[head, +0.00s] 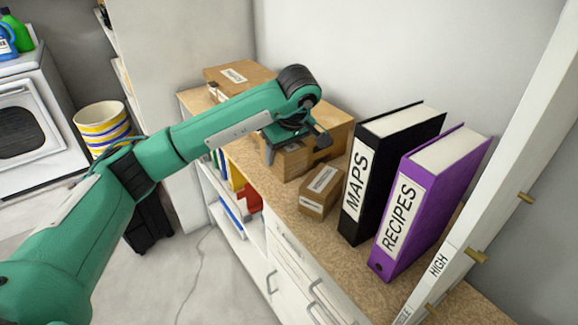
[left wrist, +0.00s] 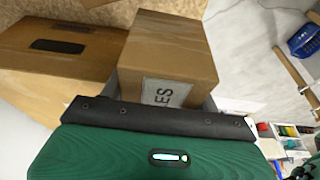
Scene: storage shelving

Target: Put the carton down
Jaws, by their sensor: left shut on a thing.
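My left gripper (head: 296,147) reaches in from the left over the brown countertop and is shut on a brown cardboard carton (head: 292,163). In the left wrist view the carton (left wrist: 170,45) sits in front of the gripper, with a white label ending in "ES" partly hidden by the gripper's dark edge. The arm and gripper cover part of the carton in the head view. I cannot tell whether its underside touches the countertop (head: 285,205). My right gripper is not in view.
A small labelled box (head: 321,190) stands just in front, then a black MAPS binder (head: 375,175) and a purple RECIPES binder (head: 425,205). Another carton (head: 240,75) is at the far end. In the left wrist view a box with a dark slot (left wrist: 40,65) is beside the held carton.

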